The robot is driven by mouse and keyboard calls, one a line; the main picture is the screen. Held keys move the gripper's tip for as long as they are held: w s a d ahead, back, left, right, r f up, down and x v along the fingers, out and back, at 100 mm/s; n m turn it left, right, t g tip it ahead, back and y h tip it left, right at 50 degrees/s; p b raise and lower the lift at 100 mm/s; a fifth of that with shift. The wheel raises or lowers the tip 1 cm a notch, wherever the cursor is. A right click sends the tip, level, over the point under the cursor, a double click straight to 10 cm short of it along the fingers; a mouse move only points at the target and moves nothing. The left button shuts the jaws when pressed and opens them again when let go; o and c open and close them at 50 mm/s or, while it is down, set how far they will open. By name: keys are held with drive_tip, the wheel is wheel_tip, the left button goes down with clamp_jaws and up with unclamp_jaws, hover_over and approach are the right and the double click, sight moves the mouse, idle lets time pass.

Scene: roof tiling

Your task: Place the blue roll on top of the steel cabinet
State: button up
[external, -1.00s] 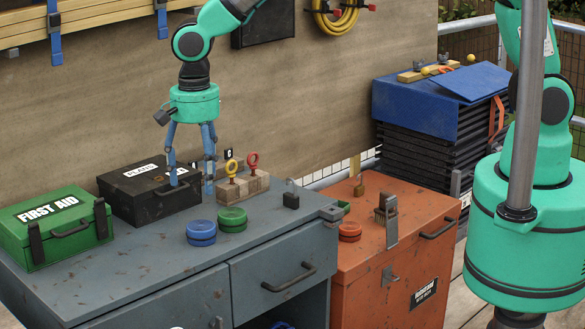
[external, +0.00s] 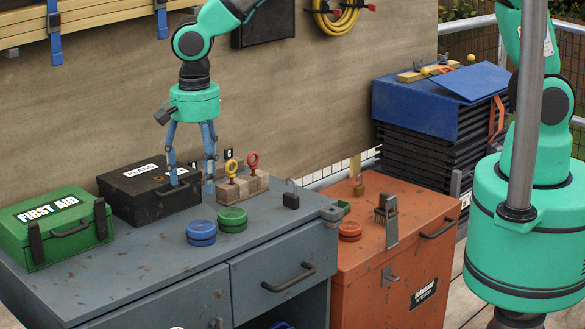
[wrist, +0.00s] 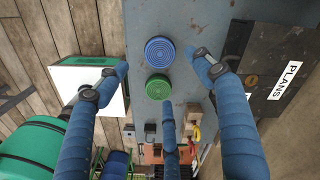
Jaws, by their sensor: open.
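The blue roll (external: 201,232), a short ribbed disc, lies flat on the grey bench (external: 118,273), left of a similar green roll (external: 232,219). In the wrist view the blue roll (wrist: 160,50) shows between and beyond my fingers, apart from them. My gripper (external: 190,183) hangs pointing down over the bench's back part, near the black PLANS box. Its blue fingers are spread and hold nothing; it also shows in the wrist view (wrist: 163,72). An orange metal cabinet (external: 370,272) stands right of the bench. I cannot tell which of these two is the steel cabinet.
The black PLANS box (external: 150,190) and green first aid box (external: 55,227) stand on the bench's left part. A wooden block with yellow and red rings (external: 240,187) and a padlock (external: 291,196) are to the right.

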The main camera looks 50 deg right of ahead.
drive_tip(key=d+r+n+t+y, duration=0.1)
drive_tip(key=d+r+n, duration=0.1)
drive_tip(key=d+r, duration=1.15)
drive_tip(key=d+r+n+t, duration=0.1)
drive_tip(key=d+r+n, duration=0.1)
drive_tip(key=d+r, duration=1.15)
drive_tip(key=s+d+r+n+t, duration=0.1)
drive_tip(key=s+d+n, duration=0.1)
drive_tip(key=s+d, duration=0.9)
drive_tip(key=s+d+r+n+t+h, duration=0.1)
drive_tip(key=s+d+r+n+t, duration=0.1)
drive_tip(key=s+d, duration=0.8)
drive_tip(key=d+n, duration=0.1)
drive_tip(key=d, duration=0.3)
drive_tip(key=shift+s+d+r+t, duration=0.25)
drive_tip(key=shift+s+r+t, duration=0.05)
drive_tip(key=shift+s, duration=0.05)
